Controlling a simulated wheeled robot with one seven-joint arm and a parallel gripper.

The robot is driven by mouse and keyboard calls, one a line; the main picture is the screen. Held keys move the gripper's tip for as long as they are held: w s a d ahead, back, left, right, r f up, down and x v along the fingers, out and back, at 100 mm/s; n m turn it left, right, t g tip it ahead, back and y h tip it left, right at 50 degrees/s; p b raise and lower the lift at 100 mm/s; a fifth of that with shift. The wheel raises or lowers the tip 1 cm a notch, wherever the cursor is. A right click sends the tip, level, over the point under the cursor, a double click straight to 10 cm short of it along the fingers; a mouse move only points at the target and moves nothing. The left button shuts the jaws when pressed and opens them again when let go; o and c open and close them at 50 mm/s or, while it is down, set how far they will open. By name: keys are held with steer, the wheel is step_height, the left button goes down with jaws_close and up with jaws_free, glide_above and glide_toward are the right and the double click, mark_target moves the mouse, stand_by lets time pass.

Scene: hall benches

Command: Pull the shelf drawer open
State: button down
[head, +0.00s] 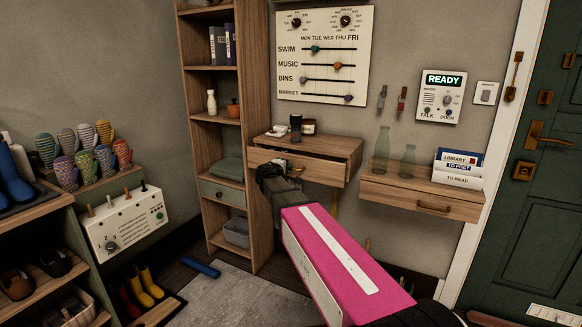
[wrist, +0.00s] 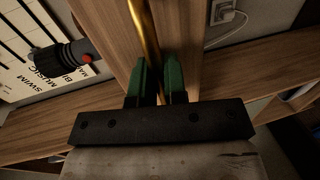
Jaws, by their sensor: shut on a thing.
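The wooden wall shelf (head: 270,141) hangs below the dial board, right of the tall bookcase. Its drawer front (head: 322,172) faces me and seems to stand slightly forward of the shelf top; the size of the gap is hard to judge. My gripper (head: 275,172) is at the left part of this front, and its pink-sided arm covers the area below. In the wrist view my gripper's green fingers (wrist: 160,82) are shut on a brass bar handle (wrist: 145,35), which runs between them along the wooden front (wrist: 110,35). The handle's gripped part is hidden by the fingers.
A dark cylinder (head: 296,126) and a jar (head: 308,127) stand on the shelf. A second wall shelf (head: 400,186) with bottles hangs to the right.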

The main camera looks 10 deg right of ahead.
steer(key=f+v, duration=0.2)
steer(key=v, duration=0.9)
steer(key=shift+s, duration=0.15)
steer(key=shift+a+f, duration=0.1)
steer(key=shift+f, duration=0.05)
steer(key=c, duration=1.2)
jaws_free()
steer(key=v, duration=1)
steer(key=shift+s+a, duration=0.2)
steer(key=shift+s, duration=0.15)
